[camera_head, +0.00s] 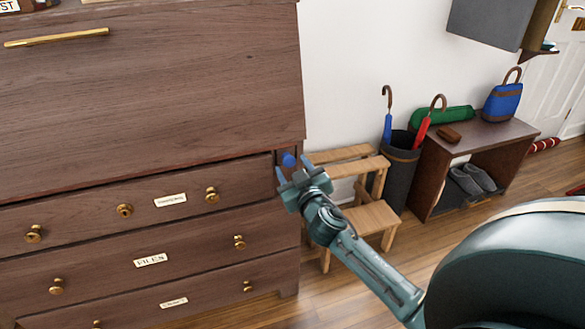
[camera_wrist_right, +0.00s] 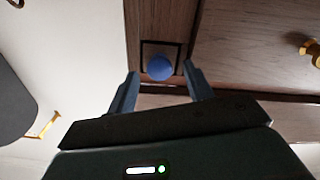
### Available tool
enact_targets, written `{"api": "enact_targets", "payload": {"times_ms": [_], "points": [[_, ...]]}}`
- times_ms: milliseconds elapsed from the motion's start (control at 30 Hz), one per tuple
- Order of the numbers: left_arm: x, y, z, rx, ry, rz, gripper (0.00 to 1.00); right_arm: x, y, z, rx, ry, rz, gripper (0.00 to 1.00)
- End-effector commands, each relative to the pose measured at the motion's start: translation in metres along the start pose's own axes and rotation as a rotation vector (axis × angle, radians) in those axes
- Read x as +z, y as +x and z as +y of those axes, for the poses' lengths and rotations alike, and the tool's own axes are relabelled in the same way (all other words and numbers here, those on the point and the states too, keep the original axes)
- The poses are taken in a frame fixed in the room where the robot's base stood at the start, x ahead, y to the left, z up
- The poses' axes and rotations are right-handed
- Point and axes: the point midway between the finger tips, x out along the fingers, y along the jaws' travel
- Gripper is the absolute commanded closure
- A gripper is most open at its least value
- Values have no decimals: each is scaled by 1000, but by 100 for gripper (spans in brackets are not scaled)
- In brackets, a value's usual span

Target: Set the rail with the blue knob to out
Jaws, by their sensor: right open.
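In the right wrist view the knob (camera_wrist_right: 160,67) sits in front of a dark square opening. My right gripper (camera_head: 291,170) is open just in front of the knob. In the wrist view its two fingers (camera_wrist_right: 160,85) stand to either side and a little short of the knob, with no clear contact. How far the rail is out cannot be told. My left gripper is not in view.
Drawers with brass knobs (camera_head: 125,210) lie below and left of the rail. A wooden step stool (camera_head: 370,215) stands right of the desk, close to my right arm. An umbrella stand (camera_head: 398,170) and a shoe bench (camera_head: 495,140) are further right.

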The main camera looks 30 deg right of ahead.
Motion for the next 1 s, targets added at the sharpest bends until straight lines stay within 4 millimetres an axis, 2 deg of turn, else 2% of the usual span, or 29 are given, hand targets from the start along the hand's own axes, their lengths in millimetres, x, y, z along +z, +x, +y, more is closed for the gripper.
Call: {"api": "enact_targets", "payload": {"times_ms": [133,433,1000], "points": [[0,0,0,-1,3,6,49,0,9,0,1,1,0,49],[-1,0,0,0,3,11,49,0,10,0,1,1,-1,50],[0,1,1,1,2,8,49,0,10,0,1,0,-1,97]]}}
